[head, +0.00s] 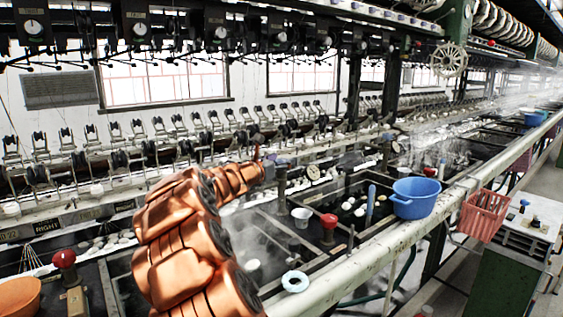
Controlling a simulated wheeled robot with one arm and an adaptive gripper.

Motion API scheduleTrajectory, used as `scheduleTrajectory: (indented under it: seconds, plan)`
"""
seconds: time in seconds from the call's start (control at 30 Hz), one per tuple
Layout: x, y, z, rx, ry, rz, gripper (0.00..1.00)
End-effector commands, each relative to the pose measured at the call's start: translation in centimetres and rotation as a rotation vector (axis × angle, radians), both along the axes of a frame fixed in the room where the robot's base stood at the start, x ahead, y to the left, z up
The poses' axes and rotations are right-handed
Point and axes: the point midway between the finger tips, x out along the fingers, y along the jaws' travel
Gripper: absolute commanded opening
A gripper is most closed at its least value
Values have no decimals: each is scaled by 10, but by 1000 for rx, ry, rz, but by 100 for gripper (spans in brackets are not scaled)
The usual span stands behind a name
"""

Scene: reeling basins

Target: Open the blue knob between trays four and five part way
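My copper-coloured arm reaches up from the bottom of the head view over the basins. My gripper (268,168) is at its far end, small and dark, pointing away to the right. Its fingers are too small to tell open from shut. A dull blue knob (281,162) on a dark upright post is right beside the gripper tip. I cannot tell whether they touch. Dark basin trays (345,195) with pale cocoons run along the bench around the post. No tray numbers can be read there.
Red knobs (328,220) and (64,258) stand on other posts. A white cup (301,217), a blue upright handle (371,200) and a blue tub (416,198) are to the right. A pale rail (370,243) edges the bench. Steam drifts over the basins.

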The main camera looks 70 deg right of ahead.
Motion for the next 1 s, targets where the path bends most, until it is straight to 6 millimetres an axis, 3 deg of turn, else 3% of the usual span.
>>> scheduleTrajectory:
  seconds: [0.07, 0.53, 1.0]
  plan:
    - [0, 0, 0, 0, 0, 0, 61]
    - [0, 0, 0, 0, -1, 0, 12]
    - [-2, 0, -3, -3, 0, 61, 10]
